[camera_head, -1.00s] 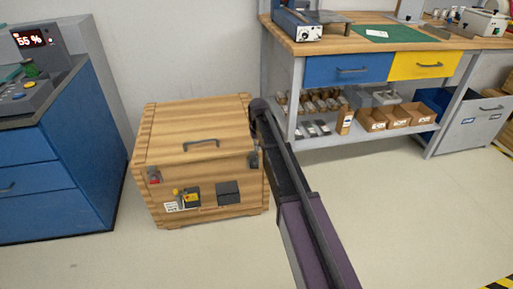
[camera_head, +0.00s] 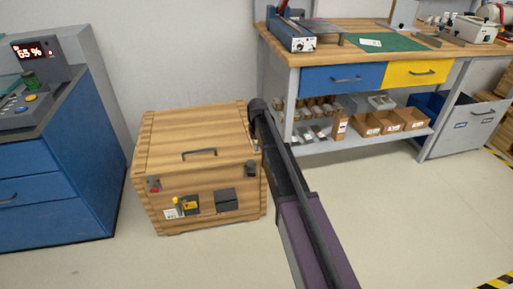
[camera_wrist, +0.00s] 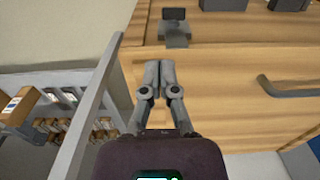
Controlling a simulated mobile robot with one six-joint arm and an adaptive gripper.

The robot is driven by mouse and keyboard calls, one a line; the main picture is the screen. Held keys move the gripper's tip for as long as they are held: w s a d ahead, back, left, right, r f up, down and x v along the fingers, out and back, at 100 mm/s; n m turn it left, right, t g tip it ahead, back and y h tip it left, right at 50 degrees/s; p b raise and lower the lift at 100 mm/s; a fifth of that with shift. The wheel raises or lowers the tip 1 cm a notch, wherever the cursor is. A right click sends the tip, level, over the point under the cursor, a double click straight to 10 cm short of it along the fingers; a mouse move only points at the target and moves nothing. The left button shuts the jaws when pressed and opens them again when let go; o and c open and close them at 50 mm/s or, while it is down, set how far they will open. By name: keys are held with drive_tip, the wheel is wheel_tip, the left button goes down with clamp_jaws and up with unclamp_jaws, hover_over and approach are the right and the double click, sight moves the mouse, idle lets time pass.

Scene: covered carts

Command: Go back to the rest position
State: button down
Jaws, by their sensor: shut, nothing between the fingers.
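My gripper (camera_wrist: 157,78) is shut and empty in the wrist view, its two fingers together over the wooden crate's top. In the head view my arm reaches up to the crate's right side, and the gripper cannot be clearly made out there. The wooden crate (camera_head: 190,142) stands on the floor with its lid down. A dark handle lies on the lid (camera_head: 200,153) and also shows at the right of the wrist view (camera_wrist: 290,90). Whether the fingertips touch the crate cannot be told.
A blue cabinet (camera_head: 55,185) with a control panel stands left of the crate. A workbench (camera_head: 345,78) with drawers and a loaded lower shelf stands behind to the right; its grey leg (camera_wrist: 95,105) is close to my gripper in the wrist view. Front floor is clear.

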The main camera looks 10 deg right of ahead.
drive_tip(key=s+d+m, duration=0.1)
drive_tip(key=s+d, duration=0.3)
drive_tip(key=s, duration=1.1)
drive_tip(key=s+d, duration=0.3)
drive_tip(key=s, duration=1.2)
wheel_tip(320, 180, up, 32)
drive_tip(key=p, duration=3.1)
drive_tip(key=shift+w+f, duration=0.15)
drive_tip(key=shift+f, duration=0.1)
drive_tip(key=c, duration=1.4)
unclamp_jaws()
drive_tip(key=shift+d, duration=0.1)
